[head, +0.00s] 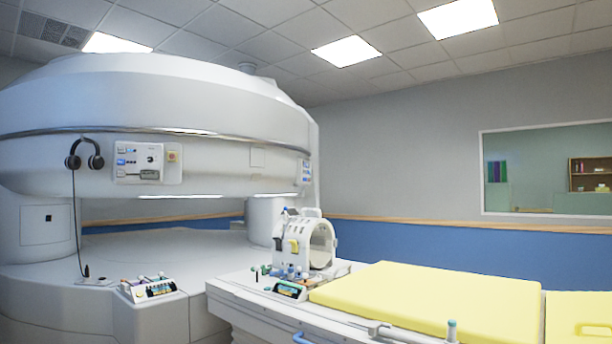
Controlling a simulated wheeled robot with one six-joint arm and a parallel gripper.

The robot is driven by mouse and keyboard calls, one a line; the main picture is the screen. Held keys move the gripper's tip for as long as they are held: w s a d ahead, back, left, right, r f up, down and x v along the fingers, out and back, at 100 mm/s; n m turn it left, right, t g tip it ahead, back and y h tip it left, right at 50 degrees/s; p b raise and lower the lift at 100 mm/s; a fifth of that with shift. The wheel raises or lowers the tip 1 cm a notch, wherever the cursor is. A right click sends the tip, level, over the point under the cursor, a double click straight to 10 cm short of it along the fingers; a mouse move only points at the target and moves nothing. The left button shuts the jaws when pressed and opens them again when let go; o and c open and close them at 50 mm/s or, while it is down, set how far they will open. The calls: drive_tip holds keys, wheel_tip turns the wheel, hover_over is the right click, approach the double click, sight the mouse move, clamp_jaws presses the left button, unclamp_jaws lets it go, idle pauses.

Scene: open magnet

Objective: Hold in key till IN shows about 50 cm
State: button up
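The in key and the IN readout are too small for me to make out. A control box with a small lit display (154,290) sits on a white pedestal in front of the magnet (150,100). A second small unit with a lit screen (289,289) sits on the near end of the patient table (255,300). A wall panel (147,163) with blue displays, a dark knob and a yellow-and-red button is on the magnet's upper body. I cannot tell which of these carries the key. My gripper is not in view.
A white ring-shaped coil (322,243) stands on the table near the magnet's opening. A yellow pad (430,300) covers the table to the right. Black headphones (85,155) hang on the magnet, their cord running down. A window (548,170) is in the right wall.

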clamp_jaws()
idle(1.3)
